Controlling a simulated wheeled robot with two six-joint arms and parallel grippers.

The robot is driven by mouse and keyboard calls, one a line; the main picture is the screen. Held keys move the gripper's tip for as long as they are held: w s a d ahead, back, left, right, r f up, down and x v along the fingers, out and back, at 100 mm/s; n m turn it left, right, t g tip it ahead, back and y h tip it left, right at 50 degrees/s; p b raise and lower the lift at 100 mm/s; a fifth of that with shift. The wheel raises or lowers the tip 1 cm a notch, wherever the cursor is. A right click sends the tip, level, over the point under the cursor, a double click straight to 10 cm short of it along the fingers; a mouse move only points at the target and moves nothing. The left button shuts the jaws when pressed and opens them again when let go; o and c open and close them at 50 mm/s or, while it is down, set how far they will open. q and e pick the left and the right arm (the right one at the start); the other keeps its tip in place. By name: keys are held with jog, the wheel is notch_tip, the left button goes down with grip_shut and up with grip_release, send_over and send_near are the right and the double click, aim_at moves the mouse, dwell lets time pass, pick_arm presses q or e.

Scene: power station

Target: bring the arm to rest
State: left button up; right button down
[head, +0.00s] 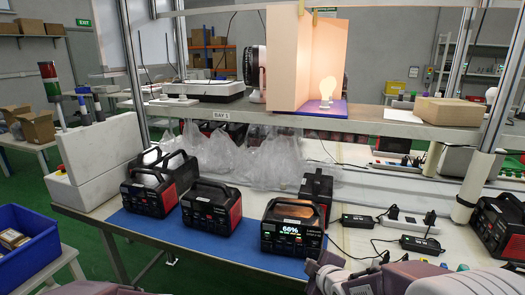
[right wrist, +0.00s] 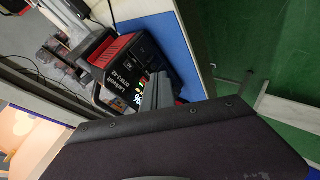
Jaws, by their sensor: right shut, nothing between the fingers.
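My right arm comes in at the bottom right of the head view, with its gripper (head: 318,268) near the front edge of the bench. In the right wrist view the right gripper (right wrist: 156,88) is shut and empty. Its fingers overlap a black and red power station (right wrist: 125,55) in the picture; I cannot tell the gap. In the head view a power station with a lit display reading 66% (head: 293,228) stands upright on the blue mat (head: 160,232). Only a sliver of my left arm shows at the bottom left; its gripper is out of view.
More power stations (head: 211,208) stand to the left, and one (head: 500,225) at the far right. Black adapters and a power strip (head: 408,222) lie with cables right of the mat. A shelf (head: 230,112) with a lit bulb (head: 328,88) spans above. A blue bin (head: 28,245) is at left.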

jog(key=s+d+f+m+g, duration=0.1)
jog(key=s+f+m+g, duration=0.25)
jog(key=s, duration=0.35)
jog(key=s+d+f+m+g+h, duration=0.1)
jog(key=s+d+f+m+g, duration=0.15)
jog(key=s+m, duration=0.35)
jog(key=s+d+f+m+g, duration=0.1)
jog(key=s+f+m+g, duration=0.3)
jog(key=s, duration=0.4)
notch_tip(320, 180, up, 16)
jog(key=p, duration=1.6)
jog(key=shift+w+a+r, duration=0.15)
jog(key=shift+a+r, duration=0.05)
jog(key=shift+r, duration=0.05)
